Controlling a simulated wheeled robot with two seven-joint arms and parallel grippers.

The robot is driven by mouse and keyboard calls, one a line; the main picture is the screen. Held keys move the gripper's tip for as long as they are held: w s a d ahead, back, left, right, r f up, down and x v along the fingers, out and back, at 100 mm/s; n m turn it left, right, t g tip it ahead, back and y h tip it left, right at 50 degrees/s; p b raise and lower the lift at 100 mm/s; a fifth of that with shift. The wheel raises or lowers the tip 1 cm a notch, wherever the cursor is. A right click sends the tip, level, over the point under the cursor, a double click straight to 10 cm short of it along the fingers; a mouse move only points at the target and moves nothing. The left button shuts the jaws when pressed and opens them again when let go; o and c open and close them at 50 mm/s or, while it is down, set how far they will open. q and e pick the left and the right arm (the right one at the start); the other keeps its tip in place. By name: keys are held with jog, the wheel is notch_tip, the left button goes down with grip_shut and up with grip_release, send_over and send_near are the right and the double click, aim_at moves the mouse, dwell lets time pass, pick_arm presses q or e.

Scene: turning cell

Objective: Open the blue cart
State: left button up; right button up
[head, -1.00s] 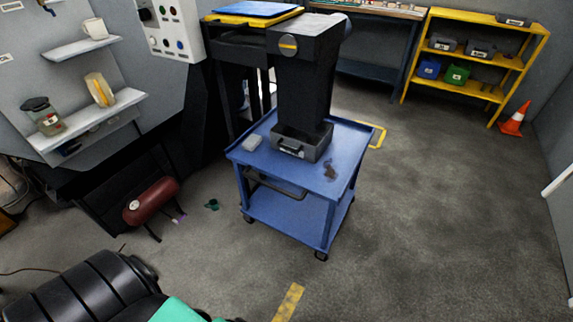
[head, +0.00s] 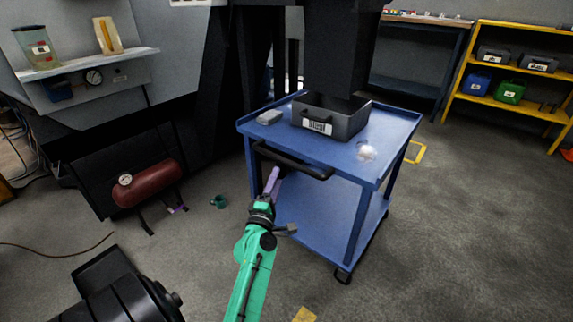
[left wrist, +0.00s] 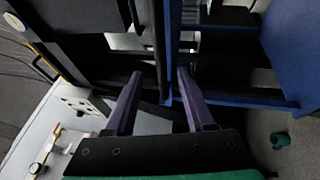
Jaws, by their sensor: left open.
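The blue cart (head: 258,121) stands in the middle of the head view, with a top tray, a lower shelf and a black bar handle (head: 318,174) on its near side. My left gripper (head: 272,180) is open at the left part of this handle, close under it. In the left wrist view its two purple fingers (left wrist: 160,80) are apart, and a dark upright bar, seemingly the handle, shows between their tips beside blue cart parts (left wrist: 290,50). Whether they touch the bar I cannot tell. My right gripper is not in view.
A dark open bin (head: 350,124) and a small grey block (head: 269,117) sit on the cart top. A dark column stands just behind. A red tank (head: 148,184) and a green cup (head: 218,201) are on the left.

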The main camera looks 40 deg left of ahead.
aim_at(284, 162)
pick_arm(q)
jog(key=x, duration=0.8)
jog(key=shift+w+a+b, duration=0.15)
jog(key=shift+w+b, duration=0.2)
jog(key=shift+b, duration=0.05)
grip_shut()
jog(key=shift+f, duration=0.1)
dwell(0.6)
